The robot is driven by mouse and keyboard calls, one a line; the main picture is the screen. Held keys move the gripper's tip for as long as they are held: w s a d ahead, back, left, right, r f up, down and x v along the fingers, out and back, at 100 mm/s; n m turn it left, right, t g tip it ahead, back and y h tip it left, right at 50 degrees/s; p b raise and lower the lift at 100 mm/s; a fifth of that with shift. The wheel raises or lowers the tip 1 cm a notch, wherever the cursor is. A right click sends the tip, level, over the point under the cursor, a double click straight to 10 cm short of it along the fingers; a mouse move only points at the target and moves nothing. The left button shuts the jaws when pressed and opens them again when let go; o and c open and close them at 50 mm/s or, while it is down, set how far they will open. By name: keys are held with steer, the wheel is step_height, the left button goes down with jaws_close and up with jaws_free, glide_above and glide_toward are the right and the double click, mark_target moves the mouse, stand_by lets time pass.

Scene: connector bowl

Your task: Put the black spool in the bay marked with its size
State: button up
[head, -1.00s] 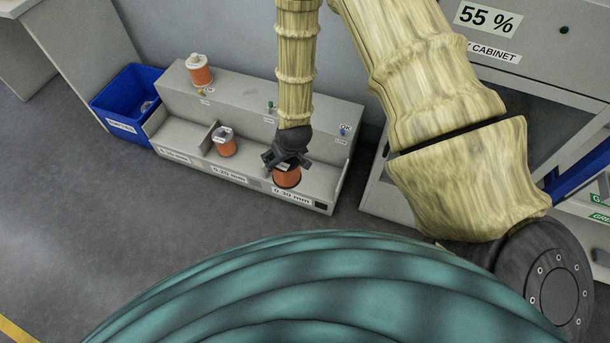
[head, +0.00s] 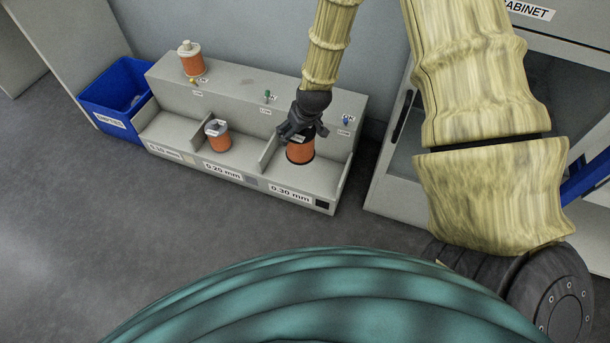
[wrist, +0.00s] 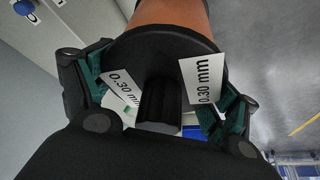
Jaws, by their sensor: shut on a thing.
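The black spool (head: 300,152) has a copper-orange winding and a black flange; in the wrist view the flange (wrist: 130,48) carries labels reading 0.30 mm. My gripper (head: 303,128) is shut on it from above; the fingers sit on both sides of the spool's hub in the wrist view (wrist: 160,105). The spool is at the right bay (head: 325,178), marked 0.30 mm with a black square. I cannot tell whether it touches the bay floor.
A spool with a grey flange (head: 218,137) stands in the middle bay, marked 0.25 mm. A spool with a pale top (head: 191,60) stands on the rack's upper ledge. The left bay (head: 165,128) looks empty. A blue bin (head: 112,95) is left; a cabinet (head: 400,165) is close right.

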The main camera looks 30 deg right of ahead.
steer(key=d+f+b, duration=0.1)
steer(key=w+d+b, duration=0.1)
steer(key=b, duration=0.1)
steer(key=d+f+b, duration=0.1)
steer(key=b, duration=0.1)
steer(key=shift+w+d+f, duration=0.3)
steer(key=shift+w, duration=0.1)
steer(key=w+d+f+b, duration=0.2)
steer(key=d+f+b, duration=0.45)
steer(key=b, duration=0.65)
step_height(320, 180, down, 16)
steer(key=d+b, duration=0.1)
steer(key=b, duration=0.7)
steer(key=shift+s+d+n, duration=0.15)
steer(key=shift+s+n, duration=0.1)
steer(key=shift+n, duration=0.15)
steer(key=shift+f, duration=0.1)
steer(key=o, duration=1.7)
steer(key=shift+f, duration=0.1)
steer(key=shift+o, duration=0.9)
